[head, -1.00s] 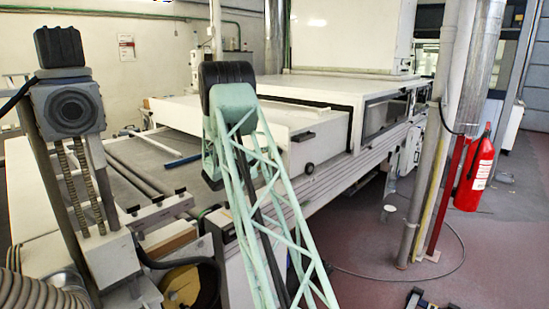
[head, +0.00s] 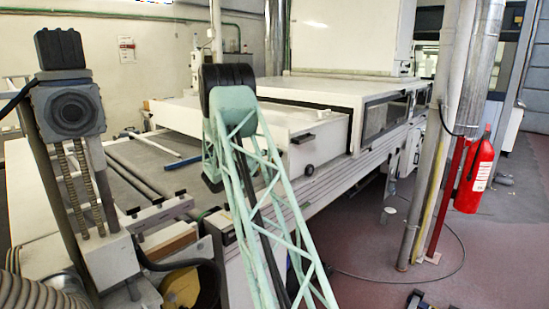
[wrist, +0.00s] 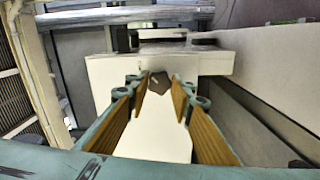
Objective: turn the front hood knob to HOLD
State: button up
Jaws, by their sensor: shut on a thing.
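In the wrist view, a small dark knob (wrist: 159,84) with a pale mark on it stands against a pale panel (wrist: 150,125). My gripper (wrist: 158,86) has its two ribbed, tan-padded fingers on either side of the knob, shut on it. I cannot read any position label, so the knob's setting is unclear. In the head view, my green lattice arm crosses the front of the white hood (head: 310,92), and my gripper and the gripped knob are hidden.
A dark round fitting (head: 308,169) and a dark handle (head: 302,138) are on the machine's near side. Grey posts (head: 428,180) and a red fire extinguisher (head: 474,175) stand at the right. The floor (head: 500,250) there is mostly clear.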

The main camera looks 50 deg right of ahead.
jog(key=o, duration=0.9)
jog(key=shift+c, duration=0.2)
jog(key=shift+a, duration=0.15)
jog(key=a, duration=0.7)
jog(key=shift+w, duration=0.4)
jog(key=shift+a, duration=0.15)
